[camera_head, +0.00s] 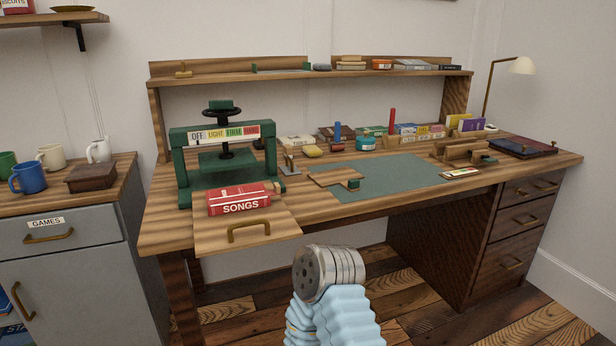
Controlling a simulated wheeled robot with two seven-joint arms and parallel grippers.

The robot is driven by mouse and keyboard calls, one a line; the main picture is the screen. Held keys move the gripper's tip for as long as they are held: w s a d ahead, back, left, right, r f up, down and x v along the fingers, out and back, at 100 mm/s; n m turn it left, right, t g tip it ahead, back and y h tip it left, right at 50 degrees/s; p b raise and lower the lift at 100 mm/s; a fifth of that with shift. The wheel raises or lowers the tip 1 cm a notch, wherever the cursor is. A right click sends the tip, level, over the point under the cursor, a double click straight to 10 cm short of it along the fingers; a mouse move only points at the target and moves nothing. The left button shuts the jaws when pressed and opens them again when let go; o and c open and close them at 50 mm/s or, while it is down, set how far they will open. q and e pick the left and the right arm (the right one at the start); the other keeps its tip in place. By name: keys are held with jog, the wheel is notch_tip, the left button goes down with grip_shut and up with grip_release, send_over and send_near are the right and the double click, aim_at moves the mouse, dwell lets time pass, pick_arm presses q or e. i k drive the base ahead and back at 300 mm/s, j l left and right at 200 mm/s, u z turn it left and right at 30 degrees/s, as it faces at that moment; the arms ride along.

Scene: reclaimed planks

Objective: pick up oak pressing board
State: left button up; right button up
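A small flat wooden board (334,176), likely the oak pressing board, lies at the left end of the green mat (390,178) on the desk. A small green block (353,184) sits at its front right corner. A larger board with a brass handle (249,231) juts from the desk's front left, under a red SONGS book (238,199). One of my arms, with a light blue sleeve and a round metal end, rises at the bottom centre, well in front of the desk. No gripper fingers show, and I cannot tell which arm it is.
A green screw press (221,150) stands left of the small board. Jars, books and small tools line the desk's back (370,140). A wooden rack (460,150) stands on the right. The mat's middle is clear. A grey cabinet (65,250) stands left.

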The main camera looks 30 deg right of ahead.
aim_at(346, 177)
jog(key=l+u, duration=0.15)
jog(key=l, duration=0.3)
jog(key=k+l+u, duration=0.15)
jog(key=l, duration=0.25)
jog(key=k+l+u, duration=0.15)
jog(key=l, duration=0.3)
jog(key=l+u, duration=0.15)
jog(key=l, duration=0.25)
jog(key=k, duration=0.05)
